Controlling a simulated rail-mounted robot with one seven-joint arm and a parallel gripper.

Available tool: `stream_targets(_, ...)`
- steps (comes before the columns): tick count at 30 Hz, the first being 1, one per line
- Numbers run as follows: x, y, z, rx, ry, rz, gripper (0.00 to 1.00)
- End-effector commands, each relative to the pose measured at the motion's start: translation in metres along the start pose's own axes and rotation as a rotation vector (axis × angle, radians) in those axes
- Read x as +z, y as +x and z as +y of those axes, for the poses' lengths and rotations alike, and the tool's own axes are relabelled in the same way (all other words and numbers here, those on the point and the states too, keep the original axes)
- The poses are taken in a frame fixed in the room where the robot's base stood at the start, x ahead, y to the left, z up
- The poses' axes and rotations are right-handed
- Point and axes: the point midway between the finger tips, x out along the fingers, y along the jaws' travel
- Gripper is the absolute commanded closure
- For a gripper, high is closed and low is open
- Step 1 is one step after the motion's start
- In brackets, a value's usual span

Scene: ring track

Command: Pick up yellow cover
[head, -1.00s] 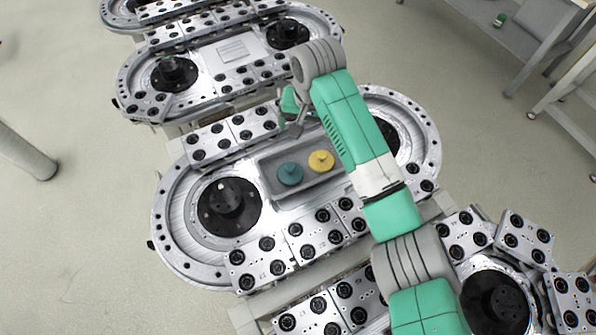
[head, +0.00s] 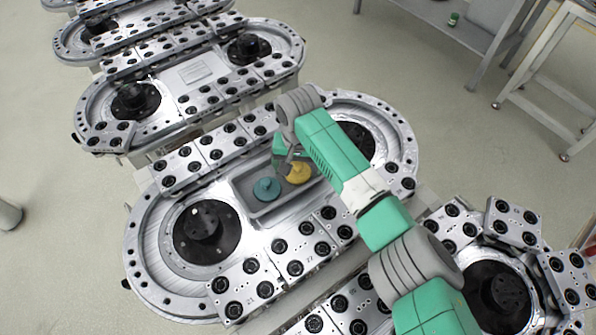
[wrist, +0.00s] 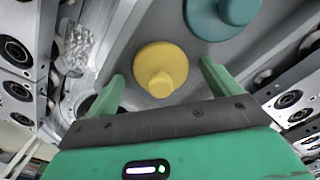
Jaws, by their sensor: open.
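The yellow cover (head: 299,173) is a round disc with a knob, lying in a grey tray (head: 240,192) on the ring track. In the wrist view the yellow cover (wrist: 160,68) lies just beyond and between my fingertips, apart from them. A teal cover (head: 267,188) lies to its left in the same tray; in the wrist view the teal cover (wrist: 222,14) is at the top, right of the yellow one. My gripper (wrist: 160,72) is open and empty, above the tray. In the head view my gripper (head: 286,160) partly hides the tray's far side.
Metal blocks with black round fittings (head: 245,285) line the track on both sides of the tray. Black hubs (head: 207,231) stand at the track ends. Another oval track (head: 190,80) lies behind. A workbench (head: 455,30) stands at upper right.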

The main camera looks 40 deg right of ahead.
Motion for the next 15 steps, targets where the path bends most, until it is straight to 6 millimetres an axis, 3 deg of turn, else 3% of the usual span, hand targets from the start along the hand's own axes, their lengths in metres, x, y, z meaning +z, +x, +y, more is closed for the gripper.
stream_targets(5,-0.0001,-0.0006,-0.0002,-0.001,0.0,0.0,0.14)
stream_targets(12,0.0,-0.0008,-0.0003,-0.001,0.0,0.0,0.6)
stream_targets(15,0.0,-0.0009,-0.0003,-0.001,0.0,0.0,0.6)
